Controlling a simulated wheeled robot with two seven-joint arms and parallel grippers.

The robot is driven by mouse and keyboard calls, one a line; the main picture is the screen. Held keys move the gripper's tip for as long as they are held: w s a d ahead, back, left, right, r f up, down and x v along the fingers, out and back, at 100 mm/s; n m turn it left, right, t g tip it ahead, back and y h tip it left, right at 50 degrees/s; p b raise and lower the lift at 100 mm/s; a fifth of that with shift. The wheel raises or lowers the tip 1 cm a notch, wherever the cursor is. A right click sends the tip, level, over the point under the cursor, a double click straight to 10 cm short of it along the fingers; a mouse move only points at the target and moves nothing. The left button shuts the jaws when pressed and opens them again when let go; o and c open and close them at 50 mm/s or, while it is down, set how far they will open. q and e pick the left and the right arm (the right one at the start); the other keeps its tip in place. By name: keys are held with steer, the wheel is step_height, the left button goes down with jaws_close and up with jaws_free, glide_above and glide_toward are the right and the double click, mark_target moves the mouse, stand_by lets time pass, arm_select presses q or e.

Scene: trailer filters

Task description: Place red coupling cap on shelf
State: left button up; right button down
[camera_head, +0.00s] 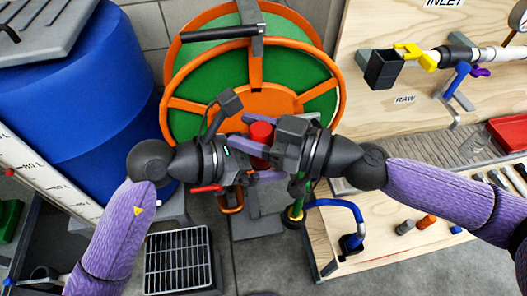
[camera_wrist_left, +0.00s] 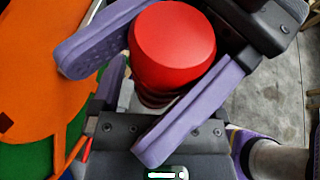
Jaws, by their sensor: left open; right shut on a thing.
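The red coupling cap (camera_head: 261,132) is in front of the green and orange reel in the head view, held above the floor. It also fills the middle of the left wrist view (camera_wrist_left: 175,45), with a dark ringed part below its red top. My right gripper (camera_head: 256,138) is shut on it, with a purple finger on each side. My left gripper (camera_head: 243,160) is open, close beside and below the right fingers; its fingers are mostly hidden. A ribbed grey shelf surface (camera_head: 448,152) lies at the right on the wooden bench; I cannot tell if it is the task's shelf.
The orange-rimmed reel (camera_head: 172,75) stands close behind the grippers. A blue barrel (camera_head: 80,90) is at left. A red tray (camera_head: 510,132), a yellow-handled valve (camera_head: 412,54) and loose fittings (camera_head: 426,221) are at right. A blue hose (camera_head: 343,205) curves below my right arm.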

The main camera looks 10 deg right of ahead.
arm_select(q)
jaws_close()
arm_select(e)
steer(key=shift+c, duration=0.4)
jaws_free()
